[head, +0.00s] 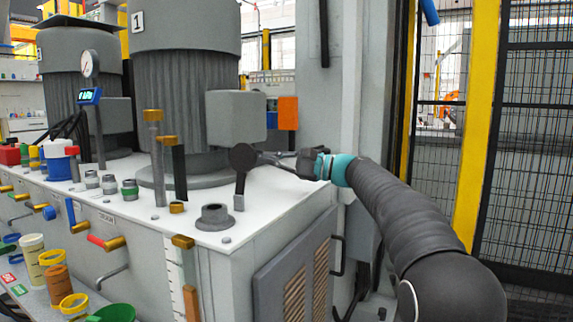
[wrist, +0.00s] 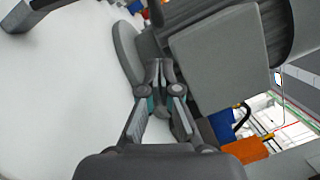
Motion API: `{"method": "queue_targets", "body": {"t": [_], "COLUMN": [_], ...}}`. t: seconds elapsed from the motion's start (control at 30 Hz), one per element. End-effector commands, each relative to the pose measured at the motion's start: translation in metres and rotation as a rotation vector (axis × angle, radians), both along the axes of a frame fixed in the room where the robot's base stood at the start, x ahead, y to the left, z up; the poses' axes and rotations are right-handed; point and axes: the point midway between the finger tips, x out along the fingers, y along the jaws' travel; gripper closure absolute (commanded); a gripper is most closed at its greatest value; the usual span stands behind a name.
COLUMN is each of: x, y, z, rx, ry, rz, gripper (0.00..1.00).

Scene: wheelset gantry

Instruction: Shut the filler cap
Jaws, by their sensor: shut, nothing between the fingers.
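The filler cap (head: 243,157) is a dark round disc in the head view, raised on a stem above a small hinge block (head: 239,202) on the white tank top. A grey flanged filler neck (head: 215,215) stands open in front of it. My gripper (head: 262,158) reaches in from the right, its tips beside the cap's right edge; I cannot tell whether they touch. In the wrist view my gripper (wrist: 160,68) is shut and empty. A dark part at that view's upper left (wrist: 20,14) is cut off, and I cannot tell what it is.
A large ribbed motor (head: 178,100) with a grey box (head: 236,117) stands behind the cap. An orange box (head: 288,113) hangs on the column behind. Brass-topped posts (head: 155,150) stand left of the neck. The white top around the neck is mostly clear.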

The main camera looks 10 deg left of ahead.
Motion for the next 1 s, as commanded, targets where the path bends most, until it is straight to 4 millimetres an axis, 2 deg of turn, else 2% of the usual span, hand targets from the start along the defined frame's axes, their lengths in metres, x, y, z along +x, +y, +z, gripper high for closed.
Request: {"method": "queue_targets", "body": {"t": [0.1,0.23,0.77,1.0], "x": [-0.013,-0.021,-0.024,-0.028], "y": [0.004,0.006,0.006,0.004], "z": [0.006,0.01,0.013,0.02], "rx": [0.0,0.0,-0.003,-0.028], "ry": [-0.002,-0.002,-0.009,-0.083], "rz": [0.001,0.001,0.0,-0.006], "gripper": [1.0,1.0,1.0,1.0]}}
